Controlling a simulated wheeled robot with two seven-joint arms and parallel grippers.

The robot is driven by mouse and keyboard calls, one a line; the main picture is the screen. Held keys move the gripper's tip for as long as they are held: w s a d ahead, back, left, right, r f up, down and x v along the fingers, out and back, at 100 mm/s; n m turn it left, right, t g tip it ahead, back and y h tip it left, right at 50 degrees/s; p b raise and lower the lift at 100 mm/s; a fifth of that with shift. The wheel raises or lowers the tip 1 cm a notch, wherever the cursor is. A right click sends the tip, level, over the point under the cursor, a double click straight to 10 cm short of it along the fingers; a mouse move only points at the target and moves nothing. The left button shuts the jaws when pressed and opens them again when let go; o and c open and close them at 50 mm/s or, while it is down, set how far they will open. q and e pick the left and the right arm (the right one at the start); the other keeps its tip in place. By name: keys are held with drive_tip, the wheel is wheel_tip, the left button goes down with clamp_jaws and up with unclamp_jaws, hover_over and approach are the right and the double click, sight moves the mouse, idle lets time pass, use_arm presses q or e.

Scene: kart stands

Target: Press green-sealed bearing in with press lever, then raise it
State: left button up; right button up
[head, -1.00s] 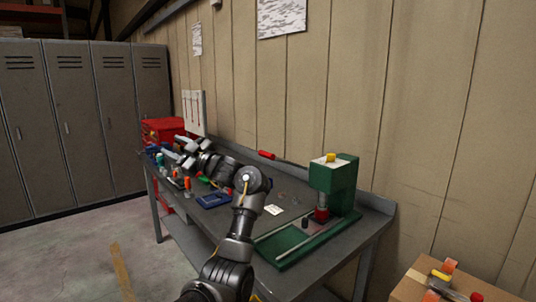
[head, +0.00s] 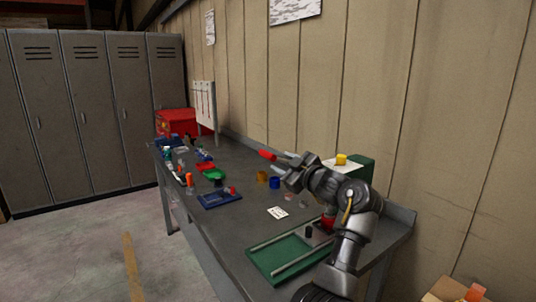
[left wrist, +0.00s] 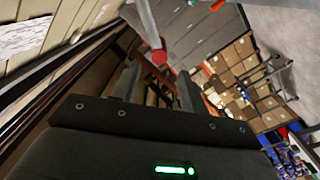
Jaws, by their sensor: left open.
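The green arbor press stands at the right end of the bench; its base (head: 262,262) shows, and its head (head: 364,166) is partly behind my left arm. The press lever's red grip (head: 267,155) sticks out to the left of the head. My left gripper (head: 281,164) is open beside the lever's outer end. In the left wrist view, the red lever end (left wrist: 158,57) shows between or just beyond the open fingers (left wrist: 160,85); contact cannot be told. A red part (head: 327,222) is by the press's working spot, partly hidden. No green-sealed bearing can be made out. My right gripper is out of view.
On the grey bench (head: 240,230) lie a white card (head: 278,213), a blue tray (head: 219,199), a yellow ring (head: 262,176) and a blue ring (head: 275,183). A red toolbox (head: 176,122) stands at the far end. A cardboard box is at bottom right.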

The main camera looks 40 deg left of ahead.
sight(267, 155)
use_arm(q)
drive_tip(key=x, duration=0.2)
drive_tip(key=p+x, duration=0.1)
drive_tip(key=shift+w+a, duration=0.25)
drive_tip(key=shift+w, duration=0.1)
drive_tip(key=p+x, duration=0.1)
drive_tip(key=x, duration=0.4)
drive_tip(key=shift+s+a+f, duration=0.1)
drive_tip(key=shift+w+a+f, duration=0.15)
drive_tip(key=shift+w+a, duration=0.1)
drive_tip(key=shift+a, duration=0.15)
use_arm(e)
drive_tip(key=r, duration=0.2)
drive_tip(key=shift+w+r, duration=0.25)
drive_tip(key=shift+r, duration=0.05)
use_arm(q)
drive_tip(key=shift+s, duration=0.1)
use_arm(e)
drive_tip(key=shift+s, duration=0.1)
use_arm(q)
drive_tip(key=shift+c, duration=1.1)
clamp_jaws()
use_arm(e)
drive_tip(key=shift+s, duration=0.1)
